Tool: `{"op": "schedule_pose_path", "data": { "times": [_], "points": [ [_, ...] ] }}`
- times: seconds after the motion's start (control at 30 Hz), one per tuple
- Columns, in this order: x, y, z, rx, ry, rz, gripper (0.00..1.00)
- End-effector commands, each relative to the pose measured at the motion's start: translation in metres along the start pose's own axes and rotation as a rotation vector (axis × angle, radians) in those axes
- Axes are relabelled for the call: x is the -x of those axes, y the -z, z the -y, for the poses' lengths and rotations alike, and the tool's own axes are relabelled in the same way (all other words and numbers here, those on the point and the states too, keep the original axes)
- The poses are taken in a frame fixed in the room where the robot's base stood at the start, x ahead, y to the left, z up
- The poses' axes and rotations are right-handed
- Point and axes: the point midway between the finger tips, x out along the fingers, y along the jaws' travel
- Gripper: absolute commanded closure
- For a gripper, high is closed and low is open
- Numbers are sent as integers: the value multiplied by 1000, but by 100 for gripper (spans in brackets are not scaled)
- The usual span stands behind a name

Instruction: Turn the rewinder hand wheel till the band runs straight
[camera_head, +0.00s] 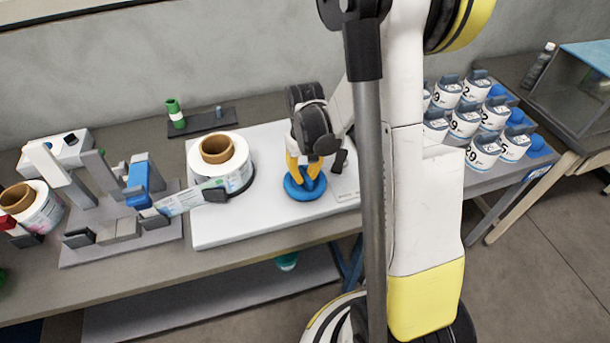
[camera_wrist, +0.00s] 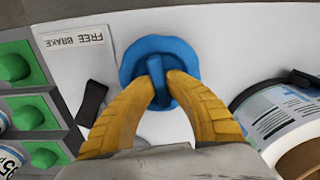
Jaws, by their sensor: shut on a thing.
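The blue hand wheel (camera_head: 305,187) sits on the white rewinder plate (camera_head: 222,233), right of the label roll (camera_head: 222,162). My gripper (camera_head: 306,176) comes down on it from above, its yellow fingers closed on the wheel's middle. In the wrist view the fingers (camera_wrist: 160,90) pinch the raised bar across the blue wheel (camera_wrist: 135,62). The printed band (camera_head: 190,197) runs from the grey labeller on the left to the roll, past a dark arm by the roll. I cannot tell from here whether it runs straight.
A black lever (camera_wrist: 92,102) and a "FREE BRAKE" label (camera_wrist: 75,39) lie beside the wheel. A dark tray (camera_head: 203,122) with a green-capped item is behind. Several white tubs (camera_head: 484,152) stand at the right. Another roll (camera_head: 38,206) is at the far left.

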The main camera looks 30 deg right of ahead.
Motion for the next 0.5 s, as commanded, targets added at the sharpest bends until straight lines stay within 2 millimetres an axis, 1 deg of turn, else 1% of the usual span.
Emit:
{"op": "schedule_pose_path", "data": {
  "times": [0.03, 0.1, 0.37, 0.47, 0.5],
  "points": [
    [0, 0, 0, 0, 0, 0, 79],
    [0, 0, 0, 0, 0, 0, 62],
    [0, 0, 0, 1, 0, 0, 62],
    [5, 0, 0, 1, 0, 0, 62],
    [9, 0, 0, 1, 0, 0, 62]
  ]
}}
